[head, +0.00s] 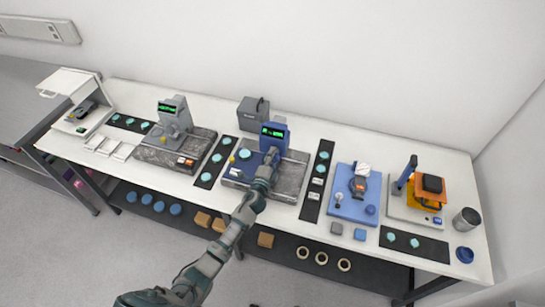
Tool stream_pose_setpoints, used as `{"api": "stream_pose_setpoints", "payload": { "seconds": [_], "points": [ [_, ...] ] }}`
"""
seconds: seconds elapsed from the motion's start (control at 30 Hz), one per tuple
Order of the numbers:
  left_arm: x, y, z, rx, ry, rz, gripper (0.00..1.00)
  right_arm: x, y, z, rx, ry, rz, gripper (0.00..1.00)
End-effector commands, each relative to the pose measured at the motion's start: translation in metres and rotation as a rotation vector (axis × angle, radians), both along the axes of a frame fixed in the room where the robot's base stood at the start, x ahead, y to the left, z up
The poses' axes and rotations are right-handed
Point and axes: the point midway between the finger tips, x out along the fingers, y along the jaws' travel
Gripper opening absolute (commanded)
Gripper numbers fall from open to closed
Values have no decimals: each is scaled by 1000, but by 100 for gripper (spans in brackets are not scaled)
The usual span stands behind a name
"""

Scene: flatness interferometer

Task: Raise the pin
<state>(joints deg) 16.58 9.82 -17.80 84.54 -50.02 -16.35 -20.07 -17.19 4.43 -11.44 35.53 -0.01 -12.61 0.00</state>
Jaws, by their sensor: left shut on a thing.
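The blue instrument (280,124) with a green-lit display stands on a grey stone base (289,181) at the middle of the bench. My left gripper (270,158) is at the front of this instrument, just below its display. It is shut on a small part there, apparently the pin. The gripper hides the pin, so its height cannot be told. A round teal disc (245,154) lies on the blue plate left of the gripper. My right gripper is not in view.
A similar grey instrument (175,113) stands to the left. Dark strips with teal discs (214,171) and (315,185) flank the blue instrument. A blue fixture (350,208) and an orange-and-black device (432,188) stand to the right. A grey box (252,115) stands behind.

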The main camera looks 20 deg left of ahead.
Motion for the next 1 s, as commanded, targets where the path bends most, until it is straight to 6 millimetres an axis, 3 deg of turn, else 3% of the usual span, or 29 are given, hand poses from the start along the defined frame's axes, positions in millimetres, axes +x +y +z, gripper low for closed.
{"api": "stream_pose_setpoints", "payload": {
  "seconds": [0.3,0.83,0.87,0.93,1.0],
  "points": [
    [-1,-3,-3,114,1,-4,8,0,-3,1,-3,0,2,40],
    [-1,-3,-5,133,4,-5,8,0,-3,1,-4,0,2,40],
    [-1,-3,-5,133,4,-5,47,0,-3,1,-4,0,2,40],
    [-1,-3,-5,133,4,-5,65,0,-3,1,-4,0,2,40],
    [-1,-2,-4,133,2,-4,67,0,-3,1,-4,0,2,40]
  ]
}}
